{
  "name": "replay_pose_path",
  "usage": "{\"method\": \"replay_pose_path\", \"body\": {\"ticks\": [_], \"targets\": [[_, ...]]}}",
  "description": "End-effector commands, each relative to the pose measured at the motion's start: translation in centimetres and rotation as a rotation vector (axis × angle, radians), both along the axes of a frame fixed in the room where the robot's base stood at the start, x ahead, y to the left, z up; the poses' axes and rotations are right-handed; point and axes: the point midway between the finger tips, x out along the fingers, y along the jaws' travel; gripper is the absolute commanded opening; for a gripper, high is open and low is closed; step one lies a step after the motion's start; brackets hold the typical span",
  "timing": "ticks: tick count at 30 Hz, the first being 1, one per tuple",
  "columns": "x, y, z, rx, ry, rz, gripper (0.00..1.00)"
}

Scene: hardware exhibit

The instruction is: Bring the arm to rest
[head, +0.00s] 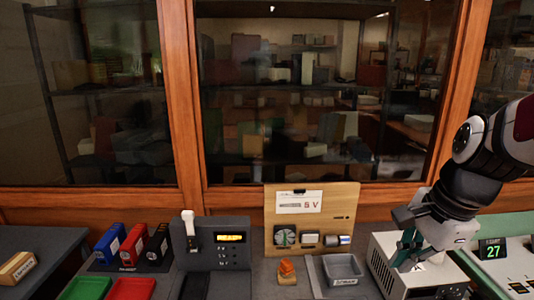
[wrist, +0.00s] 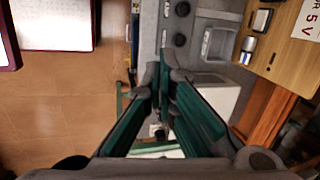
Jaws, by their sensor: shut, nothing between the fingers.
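My gripper (head: 406,256) is at the right of the head view, at the end of my bent arm. Its green-padded fingers point down over a pale instrument box (head: 385,262). In the wrist view my gripper (wrist: 163,75) shows its green-lined fingers close together, with nothing held between them. The head view does not clearly show whether the fingertips touch the box or stay above it.
A wooden panel marked "5 V" (head: 343,205) stands mid-counter. Before it are an orange object (head: 287,270) and a grey tray (head: 343,270). Left are a dark meter (head: 229,255), upright coloured boxes (head: 111,245) and green and red trays (head: 132,288). A small display (head: 492,248) stands right.

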Motion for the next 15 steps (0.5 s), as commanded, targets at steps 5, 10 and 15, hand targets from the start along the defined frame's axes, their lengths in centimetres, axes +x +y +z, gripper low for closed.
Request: {"method": "replay_pose_path", "body": {"ticks": [5, 10, 15], "targets": [[-4.3, 2.7, 3.2, -0.154, -0.127, 0.472, 0.00], [-8.3, 4.4, 4.8, -0.348, -0.213, 0.897, 0.00], [-11.1, 5.1, 5.4, -0.511, -0.251, 1.192, 0.00]]}}
